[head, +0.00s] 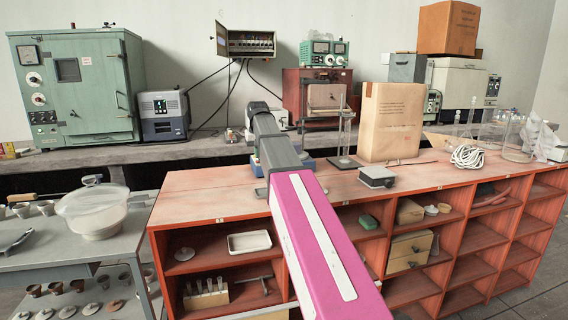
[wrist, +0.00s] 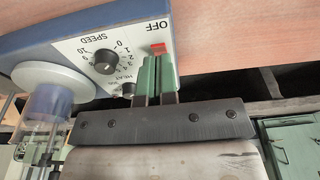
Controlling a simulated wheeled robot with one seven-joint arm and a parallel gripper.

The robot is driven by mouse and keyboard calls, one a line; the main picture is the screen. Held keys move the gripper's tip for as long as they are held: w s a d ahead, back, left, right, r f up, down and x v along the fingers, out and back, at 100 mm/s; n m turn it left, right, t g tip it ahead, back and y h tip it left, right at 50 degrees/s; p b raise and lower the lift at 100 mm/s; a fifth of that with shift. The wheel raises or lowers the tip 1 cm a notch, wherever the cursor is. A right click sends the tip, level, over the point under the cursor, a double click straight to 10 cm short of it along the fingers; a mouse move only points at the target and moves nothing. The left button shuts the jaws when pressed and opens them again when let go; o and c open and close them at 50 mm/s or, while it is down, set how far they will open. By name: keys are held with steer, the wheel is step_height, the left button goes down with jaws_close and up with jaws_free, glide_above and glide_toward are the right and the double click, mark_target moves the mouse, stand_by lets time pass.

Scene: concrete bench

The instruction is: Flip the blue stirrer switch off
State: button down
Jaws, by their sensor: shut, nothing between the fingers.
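In the wrist view, the stirrer (wrist: 85,50) has a blue side and a pale panel, seen upside down. The panel carries a black speed dial (wrist: 106,61), a smaller knob (wrist: 128,89) and the red switch (wrist: 158,48) beside the word OFF. My gripper (wrist: 158,62) is shut and empty, its green fingers together right at the switch and covering part of it. I cannot tell whether they touch it, or which way the switch is set. In the head view, my arm hides most of the stirrer; a blue part (head: 308,163) shows beside it on the red bench.
The red bench (head: 215,182) holds a small grey box (head: 376,177), a paper bag (head: 391,122), a stand (head: 344,140) and a coiled white cord (head: 467,156). A glass vessel (wrist: 45,115) hangs close to the gripper on the left in the wrist view.

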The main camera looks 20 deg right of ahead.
steer(key=shift+f, duration=0.75)
stand_by(0.3)
steer(key=shift+r, duration=3.55)
